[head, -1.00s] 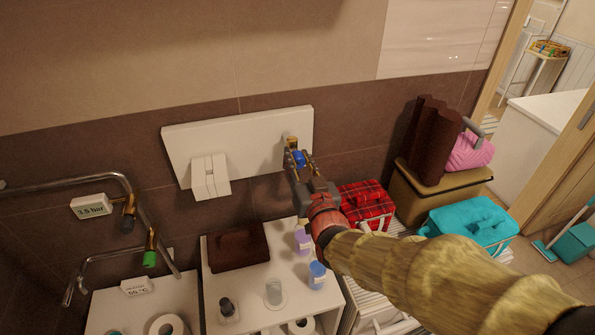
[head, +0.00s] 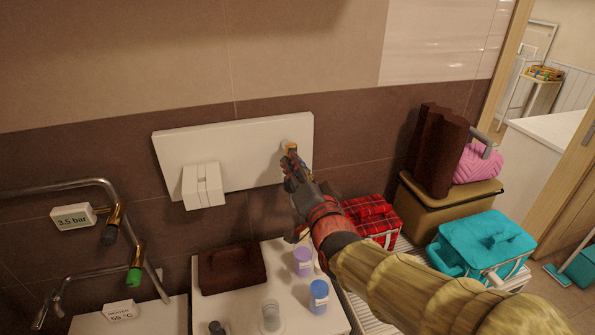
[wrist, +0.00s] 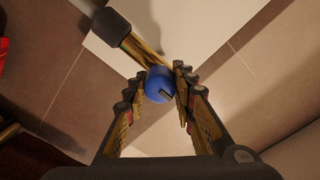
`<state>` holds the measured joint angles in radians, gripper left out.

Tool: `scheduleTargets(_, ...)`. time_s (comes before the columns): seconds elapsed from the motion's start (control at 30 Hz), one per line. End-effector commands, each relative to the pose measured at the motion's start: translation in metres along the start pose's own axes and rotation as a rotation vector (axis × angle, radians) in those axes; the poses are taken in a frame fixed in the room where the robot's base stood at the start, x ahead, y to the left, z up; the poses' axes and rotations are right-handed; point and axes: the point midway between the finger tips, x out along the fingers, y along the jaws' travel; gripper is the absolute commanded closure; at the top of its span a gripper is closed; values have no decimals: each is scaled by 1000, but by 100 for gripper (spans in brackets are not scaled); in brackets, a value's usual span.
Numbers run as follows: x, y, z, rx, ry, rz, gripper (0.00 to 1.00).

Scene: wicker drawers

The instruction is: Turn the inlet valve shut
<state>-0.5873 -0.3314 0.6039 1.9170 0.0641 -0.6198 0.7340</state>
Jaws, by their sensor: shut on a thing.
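A valve with a brass body (head: 288,146) is on the right part of the white wall panel (head: 240,145). Its round blue knob (wrist: 158,88) shows in the wrist view with a dark slot in its face. My gripper (wrist: 161,82) has one finger on each side of the knob and is shut on it. In the head view my gripper (head: 291,160) reaches the valve from the lower right and hides the knob. Two other valves are on pipes at the left, one with a black handle (head: 110,235) and one with a green handle (head: 134,276).
A "3.5 bar" sign (head: 73,216) and a heater sign (head: 121,311) are by the left pipes. Below the panel, a white cabinet holds a brown towel (head: 233,268), a purple cup (head: 303,262) and a blue cup (head: 318,296). Red plaid (head: 370,215) and teal (head: 485,243) baskets stand right.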

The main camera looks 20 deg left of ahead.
Motion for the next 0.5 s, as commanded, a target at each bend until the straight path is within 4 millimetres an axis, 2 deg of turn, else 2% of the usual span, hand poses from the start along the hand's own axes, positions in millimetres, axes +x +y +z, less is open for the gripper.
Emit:
scheduleTargets(0.47, 0, 1, 1, 15, -1, 2, 100)
scheduleTargets(0.5, 0, 1, 1, 15, -1, 2, 74)
